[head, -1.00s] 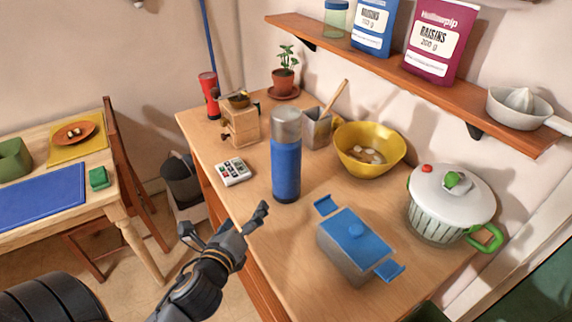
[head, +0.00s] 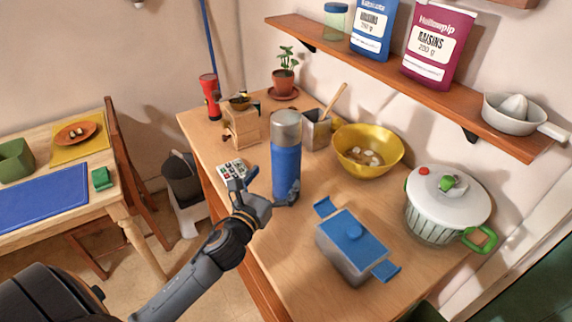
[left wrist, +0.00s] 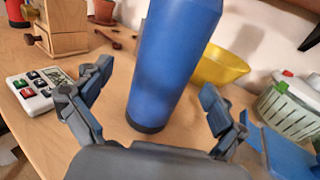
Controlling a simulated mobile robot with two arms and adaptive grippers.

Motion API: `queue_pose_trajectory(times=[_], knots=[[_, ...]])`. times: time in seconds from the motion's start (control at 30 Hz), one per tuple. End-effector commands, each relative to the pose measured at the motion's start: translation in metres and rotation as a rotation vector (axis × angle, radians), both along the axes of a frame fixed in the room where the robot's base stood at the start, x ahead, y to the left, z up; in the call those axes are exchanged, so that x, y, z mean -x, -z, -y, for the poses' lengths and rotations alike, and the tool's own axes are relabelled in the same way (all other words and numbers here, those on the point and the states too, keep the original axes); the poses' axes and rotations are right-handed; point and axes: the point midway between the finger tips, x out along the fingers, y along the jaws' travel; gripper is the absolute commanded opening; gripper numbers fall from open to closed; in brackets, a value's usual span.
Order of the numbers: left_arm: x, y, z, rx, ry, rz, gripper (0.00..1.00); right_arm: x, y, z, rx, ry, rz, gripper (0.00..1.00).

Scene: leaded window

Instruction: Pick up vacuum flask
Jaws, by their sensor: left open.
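The vacuum flask (head: 286,165) is a blue cylinder with a grey metal cap, standing upright on the wooden counter. It also shows in the left wrist view (left wrist: 172,60), where its top is cut off by the frame. My left gripper (head: 264,192) is open at the lower part of the flask. In the left wrist view, the fingers (left wrist: 158,100) are spread on either side of the flask, with gaps between them and its sides. My right gripper is not in view.
Close to the flask stand a calculator (head: 236,170), a wooden grinder (head: 243,125), a grey utensil holder (head: 317,130), a yellow bowl (head: 388,151) and a blue-lidded pot (head: 352,243). A white-lidded green colander pot (head: 446,210) is at the right. A shelf (head: 420,82) hangs above.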

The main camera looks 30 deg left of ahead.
Motion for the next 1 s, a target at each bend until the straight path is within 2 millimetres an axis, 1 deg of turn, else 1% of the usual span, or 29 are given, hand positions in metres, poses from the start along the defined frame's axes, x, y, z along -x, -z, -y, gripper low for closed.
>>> queue_pose_trajectory(times=[0.03,0.17,0.3,0.4,0.6,0.67,0.7,0.77,0.8,0.87,0.9,1.0], knots=[[-0.006,-0.004,0.001,0.002,-0.001,0.003,0.96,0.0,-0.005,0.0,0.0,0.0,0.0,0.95],[-0.026,-0.009,0.005,0.004,-0.002,0.003,0.96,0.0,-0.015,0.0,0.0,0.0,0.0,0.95],[-0.044,-0.006,0.005,0.001,-0.002,0.001,0.96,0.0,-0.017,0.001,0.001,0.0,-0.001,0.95],[-0.049,-0.005,0.005,0.0,-0.001,0.0,0.96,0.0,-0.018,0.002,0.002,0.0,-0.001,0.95],[-0.049,-0.004,0.005,0.0,0.0,0.0,0.96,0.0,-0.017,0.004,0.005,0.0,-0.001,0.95],[-0.049,-0.004,0.005,0.0,0.0,0.0,0.86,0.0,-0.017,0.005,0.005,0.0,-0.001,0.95],[-0.049,-0.004,0.005,0.0,0.0,0.0,0.78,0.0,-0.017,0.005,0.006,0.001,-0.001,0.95],[-0.049,-0.004,0.005,0.001,0.0,0.0,0.66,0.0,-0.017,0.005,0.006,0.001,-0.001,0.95],[-0.049,-0.004,0.005,0.0,0.0,0.0,0.57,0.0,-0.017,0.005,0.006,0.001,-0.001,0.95],[-0.049,-0.004,0.005,0.001,0.0,0.0,0.45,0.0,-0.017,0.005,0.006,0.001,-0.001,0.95],[-0.049,-0.004,0.005,0.001,0.0,0.0,0.37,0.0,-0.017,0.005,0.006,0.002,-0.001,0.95],[-0.049,-0.006,0.005,0.0,0.0,0.004,0.19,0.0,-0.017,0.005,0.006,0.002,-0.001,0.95]])
